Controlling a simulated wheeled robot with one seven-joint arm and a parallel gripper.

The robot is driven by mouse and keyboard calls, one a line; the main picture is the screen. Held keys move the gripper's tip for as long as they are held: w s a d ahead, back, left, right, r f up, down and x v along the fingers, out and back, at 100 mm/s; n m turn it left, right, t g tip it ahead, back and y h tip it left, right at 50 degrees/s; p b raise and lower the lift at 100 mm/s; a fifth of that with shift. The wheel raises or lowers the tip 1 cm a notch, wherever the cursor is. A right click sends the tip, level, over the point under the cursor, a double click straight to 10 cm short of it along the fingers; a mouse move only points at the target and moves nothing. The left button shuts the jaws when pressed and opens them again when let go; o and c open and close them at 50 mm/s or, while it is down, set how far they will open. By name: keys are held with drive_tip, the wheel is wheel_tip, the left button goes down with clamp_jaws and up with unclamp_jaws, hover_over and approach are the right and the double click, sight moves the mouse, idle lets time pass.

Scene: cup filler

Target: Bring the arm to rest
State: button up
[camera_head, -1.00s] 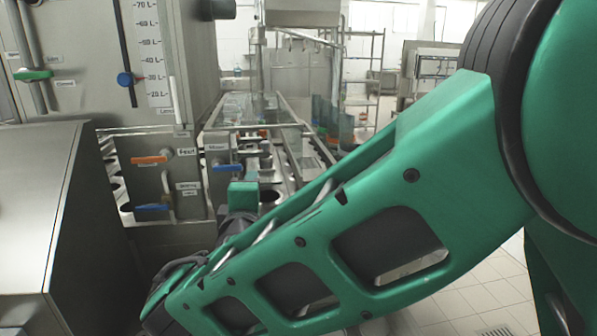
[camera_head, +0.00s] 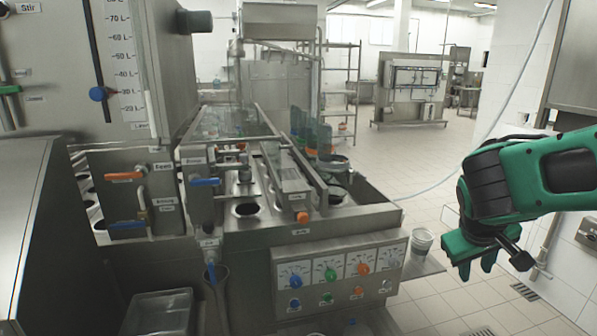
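My arm comes in from the right edge, green with black joints. My gripper (camera_head: 475,262) hangs at its end over the floor, right of the machine and clear of it. Its green fingers point down, and nothing shows held in them. At this angle I cannot tell how far apart they are.
The cup filler's control panel (camera_head: 340,277), with coloured knobs, faces front. An orange-handled valve (camera_head: 124,176) and blue-handled valve (camera_head: 205,182) are at left. A wall pipe (camera_head: 546,240) is behind my gripper. Open tiled floor lies beyond.

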drive_tip(key=s+d+f+m+g+y, duration=0.1)
drive_tip(key=s+m+g+y, duration=0.1)
drive_tip(key=s, duration=0.9)
drive_tip(key=s+d+f+m+g+y, duration=0.1)
drive_tip(key=s+m, duration=0.4)
drive_tip(key=s, duration=0.6)
drive_tip(key=shift+d+f+g+y, duration=0.25)
drive_tip(key=shift+d+g+y, duration=0.25)
drive_tip(key=shift+d+y, duration=0.3)
